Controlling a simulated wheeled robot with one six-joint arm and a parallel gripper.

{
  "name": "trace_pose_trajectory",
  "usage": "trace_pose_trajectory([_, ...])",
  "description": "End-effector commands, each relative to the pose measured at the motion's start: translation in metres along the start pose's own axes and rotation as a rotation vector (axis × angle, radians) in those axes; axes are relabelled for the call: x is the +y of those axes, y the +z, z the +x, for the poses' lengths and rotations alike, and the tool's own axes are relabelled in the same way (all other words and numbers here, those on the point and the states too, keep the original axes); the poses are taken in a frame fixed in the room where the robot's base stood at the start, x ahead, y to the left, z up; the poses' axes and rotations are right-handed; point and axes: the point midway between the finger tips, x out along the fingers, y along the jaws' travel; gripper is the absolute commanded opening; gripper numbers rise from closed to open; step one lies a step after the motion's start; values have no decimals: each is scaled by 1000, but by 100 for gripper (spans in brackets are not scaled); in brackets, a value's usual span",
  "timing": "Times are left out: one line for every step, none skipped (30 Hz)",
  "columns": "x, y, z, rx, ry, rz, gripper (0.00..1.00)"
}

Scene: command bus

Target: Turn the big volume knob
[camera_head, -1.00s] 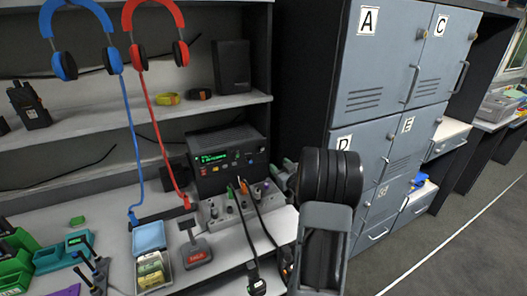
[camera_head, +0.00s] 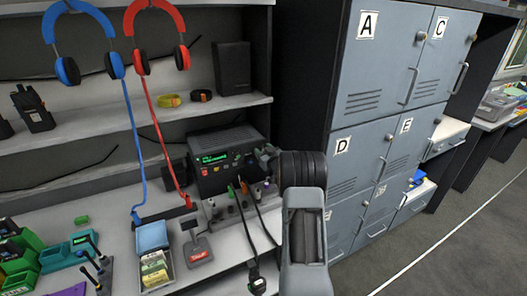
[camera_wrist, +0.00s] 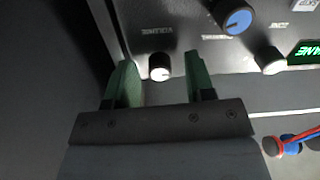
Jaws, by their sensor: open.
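A black radio unit (camera_head: 225,158) with a green display stands on the bench in the head view. In the wrist view its front panel is upside down. A black knob with a pale face (camera_wrist: 159,67) is by a label that seems to read VOLUME. My gripper (camera_wrist: 162,60) is open, with one green finger on each side of this knob. I cannot tell whether either finger touches it. In the head view my gripper (camera_head: 264,153) is at the radio's right end, and my arm hides part of that area.
A blue-faced knob (camera_wrist: 236,18) and another pale knob (camera_wrist: 271,60) are on the panel right of my gripper. A grey box with cables (camera_head: 235,205) sits before the radio. Grey lockers (camera_head: 385,130) stand to the right.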

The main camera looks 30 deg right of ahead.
Motion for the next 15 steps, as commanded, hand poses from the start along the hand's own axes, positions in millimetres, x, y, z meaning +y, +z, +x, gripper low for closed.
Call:
trace_pose_trajectory([0,0,1,0,0,0,49])
trace_pose_trajectory([0,0,1,-1,0,0,49])
trace_pose_trajectory([0,0,1,-1,0,0,49])
trace_pose_trajectory([0,0,1,-1,0,0,49])
trace_pose_trajectory([0,0,1,-1,0,1,49])
trace_pose_trajectory([0,0,1,-1,0,0,49])
trace_pose_trajectory([0,0,1,-1,0,0,49])
trace_pose_trajectory([0,0,1,-1,0,0,48])
trace_pose_trajectory([0,0,0,-1,0,0,44])
trace_pose_trajectory([0,0,0,-1,0,0,42])
trace_pose_trajectory([0,0,0,-1,0,0,39])
trace_pose_trajectory([0,0,0,-1,0,0,35])
trace_pose_trajectory([0,0,0,-1,0,0,32])
trace_pose_trajectory([0,0,0,-1,0,0,29])
trace_pose_trajectory([0,0,0,-1,0,0,25])
